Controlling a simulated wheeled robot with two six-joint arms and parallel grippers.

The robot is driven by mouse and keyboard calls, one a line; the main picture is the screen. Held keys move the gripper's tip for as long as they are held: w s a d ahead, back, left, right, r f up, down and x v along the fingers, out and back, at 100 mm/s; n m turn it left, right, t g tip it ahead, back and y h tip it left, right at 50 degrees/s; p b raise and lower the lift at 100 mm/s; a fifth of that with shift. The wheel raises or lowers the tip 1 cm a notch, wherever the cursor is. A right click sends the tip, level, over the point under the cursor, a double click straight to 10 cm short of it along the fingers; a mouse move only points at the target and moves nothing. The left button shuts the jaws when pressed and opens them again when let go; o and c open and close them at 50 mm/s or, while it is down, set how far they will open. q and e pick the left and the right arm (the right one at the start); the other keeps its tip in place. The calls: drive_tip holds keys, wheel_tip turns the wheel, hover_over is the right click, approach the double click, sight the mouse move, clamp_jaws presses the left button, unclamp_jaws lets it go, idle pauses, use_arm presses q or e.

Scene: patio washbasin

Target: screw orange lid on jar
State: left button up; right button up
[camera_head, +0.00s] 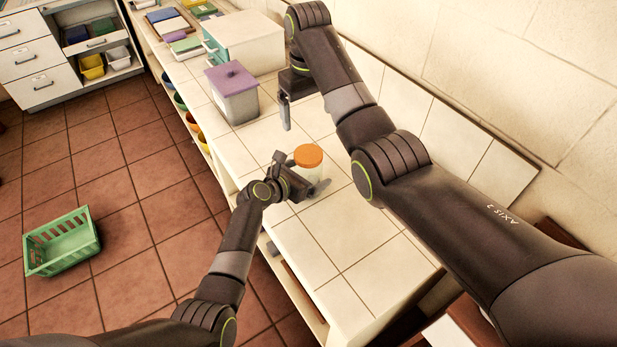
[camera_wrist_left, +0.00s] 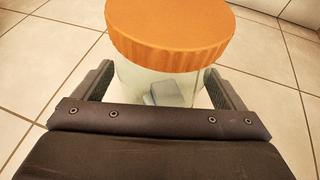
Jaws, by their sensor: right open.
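A clear jar (camera_head: 307,174) stands upright on the tiled counter, and it also shows in the left wrist view (camera_wrist_left: 165,92) with a small grey-blue item inside. The orange lid (camera_head: 308,156) sits on top of the jar and looks level; it fills the top of the left wrist view (camera_wrist_left: 170,35). I cannot tell how tightly it is seated. My left gripper (camera_head: 306,187) is shut on the jar below the lid, one finger on each side. My right gripper (camera_head: 287,122) is open and empty, pointing down above the counter, behind the jar and apart from it.
A grey container with a purple lid (camera_head: 232,92) stands farther back on the counter (camera_head: 360,245). A white box (camera_head: 245,42) is beyond it. The wall (camera_head: 480,70) borders the right side. A green crate (camera_head: 61,243) lies on the floor. The near counter is clear.

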use_arm(q)
drive_tip(key=shift+s+a+r, duration=0.25)
drive_tip(key=shift+s+a, duration=0.15)
drive_tip(key=shift+s, duration=0.05)
drive_tip(key=v, duration=1.6)
drive_tip(key=shift+a, duration=0.15)
